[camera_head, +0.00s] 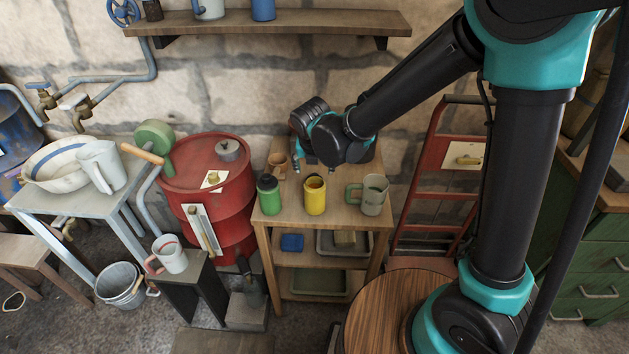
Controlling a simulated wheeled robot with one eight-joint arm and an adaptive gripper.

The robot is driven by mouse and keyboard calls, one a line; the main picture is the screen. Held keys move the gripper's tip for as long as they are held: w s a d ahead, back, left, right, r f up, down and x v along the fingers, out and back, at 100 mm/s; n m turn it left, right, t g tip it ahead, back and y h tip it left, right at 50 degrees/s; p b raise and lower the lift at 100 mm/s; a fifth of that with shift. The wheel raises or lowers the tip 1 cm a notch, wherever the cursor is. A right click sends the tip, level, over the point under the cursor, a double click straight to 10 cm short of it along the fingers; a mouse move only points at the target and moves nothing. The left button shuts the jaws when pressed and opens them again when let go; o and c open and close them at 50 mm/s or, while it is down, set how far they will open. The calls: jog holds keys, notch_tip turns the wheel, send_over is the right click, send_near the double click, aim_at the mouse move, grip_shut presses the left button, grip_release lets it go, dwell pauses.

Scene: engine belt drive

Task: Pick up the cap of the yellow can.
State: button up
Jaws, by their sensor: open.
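The yellow can (315,201) stands upright on the small wooden table, between a green can and a grey-green mug. Its cap (315,182) shows at the top of the can, but is too small to make out clearly. My gripper (318,167) is open and empty. It hangs just above and slightly behind the yellow can's top in the picture. The fingertips are small and dark, and I cannot tell the exact gap to the cap.
The green can (269,199) with a dark top stands close on the left, the mug (373,195) on the right. A small brown wooden item (277,161) lies behind. The wooden table (335,218) has a clear front strip.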

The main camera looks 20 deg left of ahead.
jog(key=shift+w+x, duration=0.2)
jog(key=shift+x, duration=2.95)
jog(key=shift+a+r, duration=0.1)
jog(key=shift+r, duration=0.05)
jog(key=c, duration=0.9)
